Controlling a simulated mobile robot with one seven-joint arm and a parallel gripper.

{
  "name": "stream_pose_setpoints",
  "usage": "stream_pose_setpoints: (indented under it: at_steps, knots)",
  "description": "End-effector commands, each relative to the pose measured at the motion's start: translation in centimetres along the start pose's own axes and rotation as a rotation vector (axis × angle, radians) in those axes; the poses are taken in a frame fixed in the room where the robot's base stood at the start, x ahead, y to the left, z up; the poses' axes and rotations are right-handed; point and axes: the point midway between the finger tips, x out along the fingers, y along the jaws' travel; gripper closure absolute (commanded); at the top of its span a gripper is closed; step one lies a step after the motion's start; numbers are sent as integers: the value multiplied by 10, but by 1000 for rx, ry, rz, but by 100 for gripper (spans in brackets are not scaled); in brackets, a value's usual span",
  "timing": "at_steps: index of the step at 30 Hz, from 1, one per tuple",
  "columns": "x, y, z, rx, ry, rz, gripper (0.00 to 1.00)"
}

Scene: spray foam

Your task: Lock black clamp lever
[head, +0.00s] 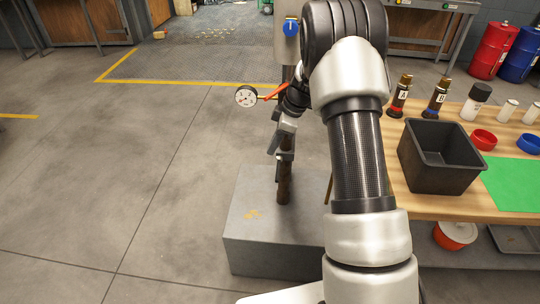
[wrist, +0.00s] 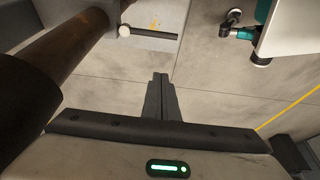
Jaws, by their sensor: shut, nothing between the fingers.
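A dark bar with a pale round end, which looks like the black clamp lever (wrist: 155,34), sticks out sideways beside the brown pipe (wrist: 62,60) in the wrist view. In the head view the pipe (head: 285,188) stands upright on a grey block, and I cannot make out the lever clearly there. My gripper (wrist: 160,76) is shut and empty, its fingers together below the bar in the picture and apart from it in the image. In the head view my gripper (head: 273,146) is beside the pipe, partly hidden by my arm.
A pressure gauge (head: 246,96) and a red handle (head: 275,93) are on the pipe above my gripper. The grey block (head: 255,240) carries the pipe. A wooden table (head: 430,205) with a black bin (head: 440,180) and bottles stands right. The floor at left is clear.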

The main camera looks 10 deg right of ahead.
Motion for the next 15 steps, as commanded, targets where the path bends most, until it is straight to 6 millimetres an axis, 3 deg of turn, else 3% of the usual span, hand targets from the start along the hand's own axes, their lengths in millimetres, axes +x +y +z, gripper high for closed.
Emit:
stream_pose_setpoints:
  at_steps: [15]
  knots:
    - [11,1,1,-10,2,-4,100]
